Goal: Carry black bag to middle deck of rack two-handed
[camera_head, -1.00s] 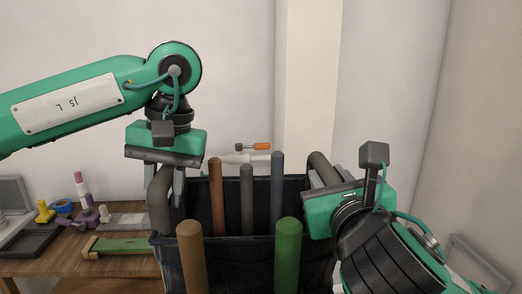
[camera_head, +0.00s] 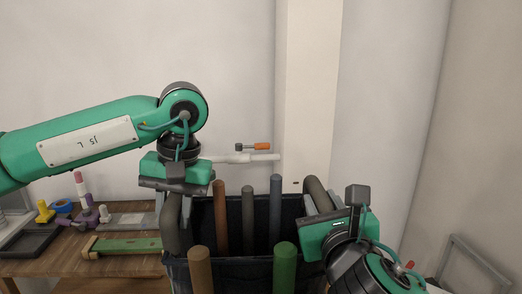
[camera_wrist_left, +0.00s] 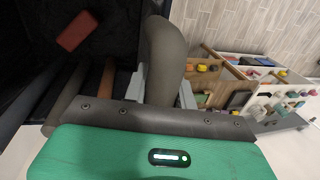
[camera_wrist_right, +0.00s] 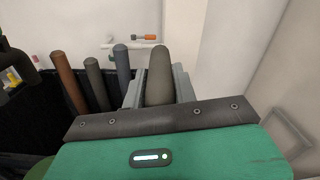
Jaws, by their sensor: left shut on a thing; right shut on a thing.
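The black bag (camera_head: 234,266) hangs upright between my two grippers in the head view, with several coloured rods standing in it. My left gripper (camera_head: 172,212) is shut on the bag's left grey handle (camera_head: 172,235); the left wrist view shows this handle (camera_wrist_left: 166,60) between the fingers. My right gripper (camera_head: 312,205) is shut on the right handle (camera_head: 319,193), which also shows between the fingers in the right wrist view (camera_wrist_right: 160,75). A reddish block (camera_wrist_left: 77,31) lies inside the bag. The bag's bottom is out of view, and no rack deck is clearly visible.
A wooden table (camera_head: 110,264) stands at left with a green level-like tool (camera_head: 125,246), a dark tray (camera_head: 28,242) and small coloured items. An orange-handled tool (camera_head: 262,147) is on the back wall. A grey frame (camera_head: 470,262) is at lower right.

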